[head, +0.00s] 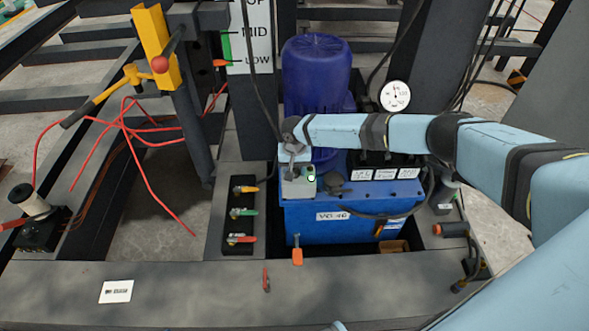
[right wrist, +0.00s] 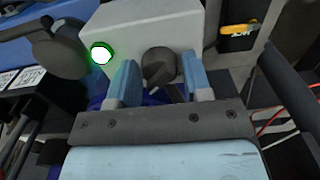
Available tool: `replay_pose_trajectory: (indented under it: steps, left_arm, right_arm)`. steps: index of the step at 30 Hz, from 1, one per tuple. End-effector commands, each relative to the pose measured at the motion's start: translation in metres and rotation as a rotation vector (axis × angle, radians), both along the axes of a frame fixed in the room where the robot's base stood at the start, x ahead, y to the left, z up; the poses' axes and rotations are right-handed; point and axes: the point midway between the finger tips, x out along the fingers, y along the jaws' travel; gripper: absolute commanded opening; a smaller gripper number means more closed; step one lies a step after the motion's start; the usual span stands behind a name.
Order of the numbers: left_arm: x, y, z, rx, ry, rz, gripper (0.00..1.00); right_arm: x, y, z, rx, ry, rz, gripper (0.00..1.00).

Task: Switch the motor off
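The blue motor (head: 316,75) stands upright on a blue power unit (head: 350,215). A pale grey switch box (head: 298,187) sits at the unit's front left corner. It also shows in the right wrist view (right wrist: 150,22), with a green-ringed lit button (right wrist: 101,54) and a dark rotary knob (right wrist: 160,67). My right gripper (head: 291,160) is at the box. In the right wrist view, its two blue fingers (right wrist: 159,82) are apart, one on each side of the knob. Small gaps seem to show, and firm contact cannot be told. My left gripper is not in view.
A panel with several coloured valve levers (head: 240,213) stands left of the unit. A round gauge (head: 395,95) is behind my right arm. A yellow post with a red-knobbed lever (head: 155,50) stands at the upper left. A grey beam (head: 200,290) runs along the front.

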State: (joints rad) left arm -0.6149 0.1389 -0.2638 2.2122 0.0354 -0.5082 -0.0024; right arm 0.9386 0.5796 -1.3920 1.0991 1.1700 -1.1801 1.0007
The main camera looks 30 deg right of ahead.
Motion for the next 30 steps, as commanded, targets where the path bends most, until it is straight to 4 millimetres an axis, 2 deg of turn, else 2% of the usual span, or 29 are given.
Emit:
replay_pose_trajectory:
  steps: [1, 3, 4, 11, 17, 30]
  left_arm:
    - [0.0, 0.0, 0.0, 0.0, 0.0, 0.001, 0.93]
    - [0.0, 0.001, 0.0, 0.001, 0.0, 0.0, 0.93]
    - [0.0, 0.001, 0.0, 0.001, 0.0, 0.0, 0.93]
    - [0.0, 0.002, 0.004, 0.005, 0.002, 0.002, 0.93]
    - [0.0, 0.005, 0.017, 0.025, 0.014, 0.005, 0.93]
    - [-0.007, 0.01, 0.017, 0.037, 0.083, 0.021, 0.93]
  right_arm:
    - [0.0, 0.0, 0.0, 0.0, 0.0, 0.0, 0.33]
    - [0.0, 0.0, 0.0, 0.0, 0.0, 0.0, 0.17]
    - [0.0, 0.0, 0.0, 0.0, 0.0, 0.0, 0.14]
    - [-0.001, 0.0, 0.001, 0.0, 0.001, 0.012, 0.14]
    - [-0.002, 0.001, 0.005, 0.003, 0.005, 0.079, 0.14]
    - [-0.001, 0.0, 0.001, 0.002, 0.003, 0.447, 0.14]
